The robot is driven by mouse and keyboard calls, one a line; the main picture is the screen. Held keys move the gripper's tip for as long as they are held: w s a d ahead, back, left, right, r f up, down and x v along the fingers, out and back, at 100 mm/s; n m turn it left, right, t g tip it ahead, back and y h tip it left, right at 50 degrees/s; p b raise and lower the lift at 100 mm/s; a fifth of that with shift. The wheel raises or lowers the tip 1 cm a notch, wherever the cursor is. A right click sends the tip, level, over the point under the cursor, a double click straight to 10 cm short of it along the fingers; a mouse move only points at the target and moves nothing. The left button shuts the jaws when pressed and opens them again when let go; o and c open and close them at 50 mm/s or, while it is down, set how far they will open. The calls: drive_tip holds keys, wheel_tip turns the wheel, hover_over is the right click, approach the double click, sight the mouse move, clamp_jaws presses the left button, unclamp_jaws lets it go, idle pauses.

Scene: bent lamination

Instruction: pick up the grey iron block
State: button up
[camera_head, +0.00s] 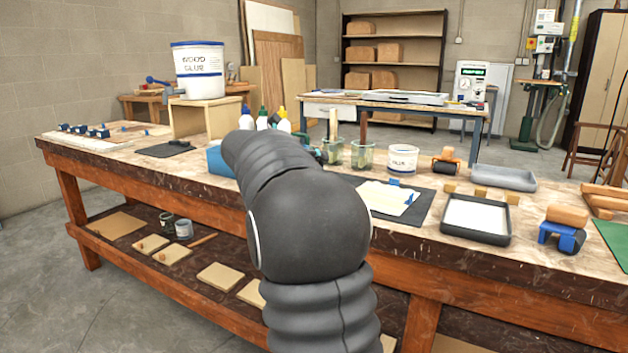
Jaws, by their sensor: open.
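I cannot make out a grey iron block in the head view. My dark arm fills the middle of the picture and hides part of the workbench (470,262) behind it.
A white wood glue bucket (199,72) stands on a wooden stand at the left. Glass jars with brushes, a small white tub (403,159), a grey tray (505,178), a dark tray with a white inside (476,219) and a blue-and-orange roller (564,228) crowd the bench's right side.

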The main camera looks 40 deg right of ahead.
drive_tip(key=shift+d, duration=0.25)
clamp_jaws()
drive_tip(key=shift+r, duration=0.1)
